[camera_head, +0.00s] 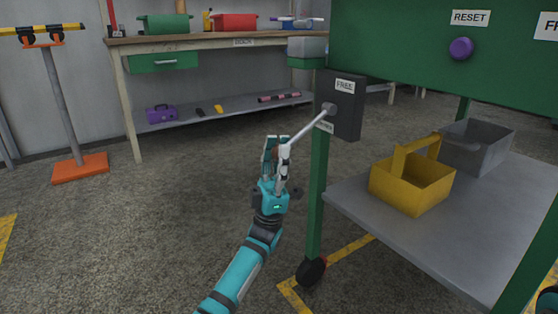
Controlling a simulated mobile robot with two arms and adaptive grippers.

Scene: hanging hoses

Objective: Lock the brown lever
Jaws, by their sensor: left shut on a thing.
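The lever (308,124) is a pale metal rod on a dark box (348,108) fixed to the green cart's front left post. It slants out and down to the left. A FREE label (345,86) sits above its pivot, and another label below the pivot is partly hidden. My left gripper (276,148) is at the lever's outer end, shut on it. A small brownish part of the end shows between the fingers; the rest is hidden.
The green cart's grey shelf (360,200) holds a yellow toolbox (411,188) and a grey bin (475,145). A purple RESET button (461,48) is on the green panel. A workbench (225,40) stands behind.

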